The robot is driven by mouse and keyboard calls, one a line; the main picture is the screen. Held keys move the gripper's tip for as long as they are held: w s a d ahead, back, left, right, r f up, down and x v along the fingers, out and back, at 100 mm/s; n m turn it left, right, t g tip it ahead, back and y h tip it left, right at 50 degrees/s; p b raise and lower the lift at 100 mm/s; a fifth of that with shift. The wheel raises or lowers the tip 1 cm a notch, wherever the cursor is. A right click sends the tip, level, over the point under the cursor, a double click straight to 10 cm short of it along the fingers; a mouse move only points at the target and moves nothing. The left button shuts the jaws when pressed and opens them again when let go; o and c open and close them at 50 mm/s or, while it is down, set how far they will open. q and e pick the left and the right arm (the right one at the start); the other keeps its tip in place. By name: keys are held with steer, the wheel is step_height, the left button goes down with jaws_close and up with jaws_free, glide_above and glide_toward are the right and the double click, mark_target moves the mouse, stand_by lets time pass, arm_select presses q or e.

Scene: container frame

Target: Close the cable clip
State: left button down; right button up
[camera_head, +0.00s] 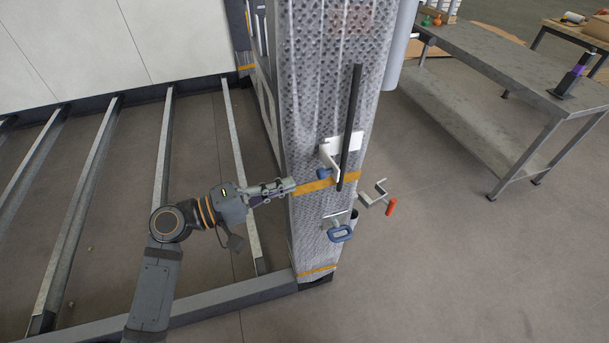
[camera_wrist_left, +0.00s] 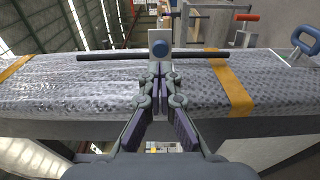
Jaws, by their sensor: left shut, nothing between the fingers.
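The cable clip (camera_head: 343,143) is a white bracket on the wrapped upright post, with a white arm angled downward and a blue knob (camera_head: 323,173) at its lower end. A black cable (camera_head: 351,110) runs lengthwise along the post at the clip. I cannot tell whether the clip is latched. My left gripper (camera_head: 291,184) is shut and empty, at the post's left side, left of and slightly below the knob; it also shows in the wrist view (camera_wrist_left: 160,75). My right gripper is not in view.
The post (camera_head: 310,90) is wrapped in bubble film with orange bands (camera_head: 328,184). A red-handled clamp (camera_head: 380,196) and a blue-handled clamp (camera_head: 340,234) protrude below the clip. Metal floor beams (camera_head: 160,150) lie left. A grey workbench (camera_head: 500,65) stands right, with open floor before it.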

mark_target(318, 175)
arm_select(q)
steer(key=p+x, duration=0.1)
steer(key=x, duration=0.4)
steer(key=shift+d+r+p, duration=0.1)
steer(key=shift+p, duration=0.3)
steer(key=shift+d, duration=0.1)
